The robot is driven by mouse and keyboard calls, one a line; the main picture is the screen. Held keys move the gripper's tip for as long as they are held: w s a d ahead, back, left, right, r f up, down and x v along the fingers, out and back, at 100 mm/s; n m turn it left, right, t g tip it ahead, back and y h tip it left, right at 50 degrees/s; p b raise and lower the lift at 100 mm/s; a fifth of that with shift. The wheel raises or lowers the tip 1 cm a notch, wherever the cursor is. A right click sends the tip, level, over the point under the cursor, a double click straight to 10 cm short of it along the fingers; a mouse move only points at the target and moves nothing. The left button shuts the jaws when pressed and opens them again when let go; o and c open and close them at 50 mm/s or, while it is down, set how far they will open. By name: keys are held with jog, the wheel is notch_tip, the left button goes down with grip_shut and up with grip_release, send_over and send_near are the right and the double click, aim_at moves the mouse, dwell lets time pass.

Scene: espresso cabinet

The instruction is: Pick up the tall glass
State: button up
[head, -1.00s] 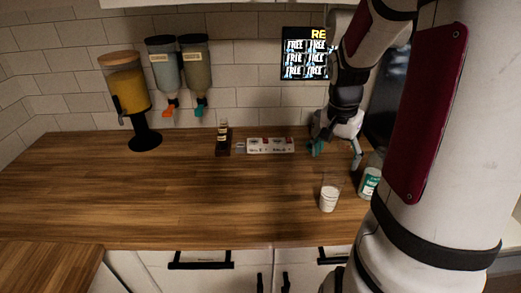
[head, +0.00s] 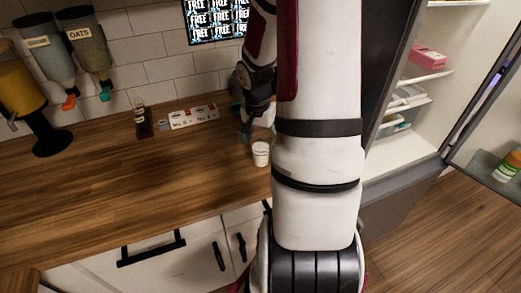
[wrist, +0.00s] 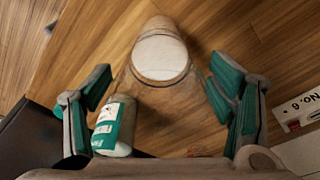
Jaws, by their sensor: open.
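The tall glass is clear, with white contents in its lower part. In the wrist view the glass (wrist: 160,58) is upright at upper centre, its clear walls spreading towards the camera. In the head view the glass (head: 261,154) stands on the wooden counter, left of my arm. My gripper (wrist: 158,82) is open, with a teal-padded finger on either side of the glass's clear part. I cannot see either finger touching it. In the head view my gripper (head: 246,122) is just behind and above the glass, partly hidden by my arm.
A bottle with a teal and white label (wrist: 115,126) stands close to my left finger in the wrist view. A white box (head: 193,117) and a small dark bottle (head: 143,119) stand behind. Dispensers (head: 45,130) are at the left. An open fridge (head: 415,110) is right. The counter's left-middle is clear.

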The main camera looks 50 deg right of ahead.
jog(key=shift+d+f, duration=0.2)
jog(key=shift+f, duration=0.9)
jog(key=c, duration=1.4)
jog(key=shift+o, duration=0.2)
jog(key=shift+r, duration=0.15)
